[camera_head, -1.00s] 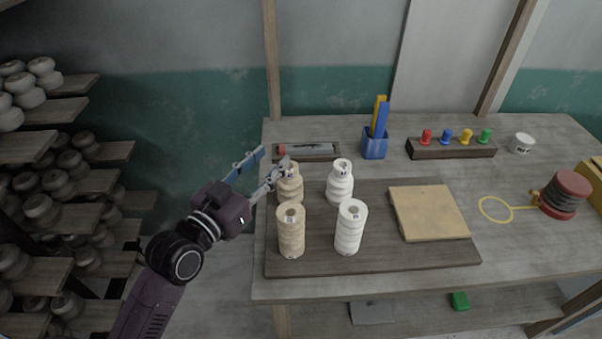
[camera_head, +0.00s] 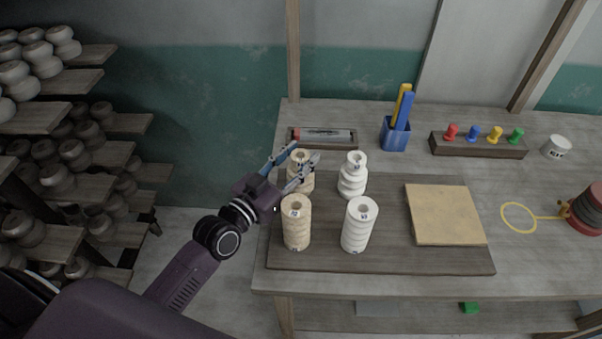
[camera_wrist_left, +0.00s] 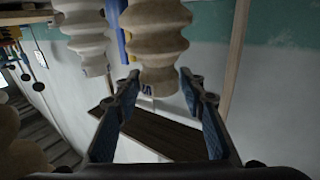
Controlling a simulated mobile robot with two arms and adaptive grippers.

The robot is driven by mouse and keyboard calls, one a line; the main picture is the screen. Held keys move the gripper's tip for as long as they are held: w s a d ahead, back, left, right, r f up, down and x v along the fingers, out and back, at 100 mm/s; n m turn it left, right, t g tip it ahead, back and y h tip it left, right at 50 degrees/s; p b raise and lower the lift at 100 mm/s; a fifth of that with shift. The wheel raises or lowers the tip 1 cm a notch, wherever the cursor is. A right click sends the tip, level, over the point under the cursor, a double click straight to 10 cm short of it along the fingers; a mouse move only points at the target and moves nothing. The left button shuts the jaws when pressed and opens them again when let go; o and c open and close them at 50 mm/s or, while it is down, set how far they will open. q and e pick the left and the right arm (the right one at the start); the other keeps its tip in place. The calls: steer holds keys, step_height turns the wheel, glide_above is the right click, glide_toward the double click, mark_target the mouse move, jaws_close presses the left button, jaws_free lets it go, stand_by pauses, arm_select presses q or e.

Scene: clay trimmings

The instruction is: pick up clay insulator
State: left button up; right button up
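Several ridged clay insulators stand upright on a dark board (camera_head: 385,262). The back left one is tan (camera_head: 302,182), the front left one is tan (camera_head: 296,228), the back right one is white (camera_head: 352,180) and the front right one is white (camera_head: 358,226). My left gripper (camera_head: 305,153) is open at the back left tan insulator, its fingers on either side of it in the head view. In the left wrist view this insulator (camera_wrist_left: 155,40) shows between and beyond the open fingertips (camera_wrist_left: 160,76), with gaps on both sides. My right gripper is not in view.
A marker tray (camera_head: 324,146) and a blue pen cup (camera_head: 395,139) stand behind the insulators. A tan slab (camera_head: 444,214) lies to their right. A rack of coloured pegs (camera_head: 478,151) stands at the back. Shelves of pots (camera_head: 60,120) are at the left.

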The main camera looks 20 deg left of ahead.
arm_select(q)
steer(key=shift+w+d+r, duration=0.15)
steer(key=shift+w, duration=0.25)
steer(key=shift+w+d+r, duration=0.1)
steer(key=shift+w, duration=0.25)
steer(key=p+x, duration=0.1)
steer(key=x, duration=0.2)
steer(key=shift+w+f, duration=0.1)
steer(key=shift+w, duration=0.15)
steer(key=shift+w+d+f, duration=0.1)
steer(key=shift+w+d, duration=0.1)
steer(key=shift+w, duration=0.1)
steer(key=shift+s, duration=0.1)
steer(key=shift+c, duration=0.2)
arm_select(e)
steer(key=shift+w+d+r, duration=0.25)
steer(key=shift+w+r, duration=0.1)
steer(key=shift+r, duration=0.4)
arm_select(q)
jaws_close()
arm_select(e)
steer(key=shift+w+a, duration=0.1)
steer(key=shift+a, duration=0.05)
arm_select(q)
steer(key=shift+a, duration=0.1)
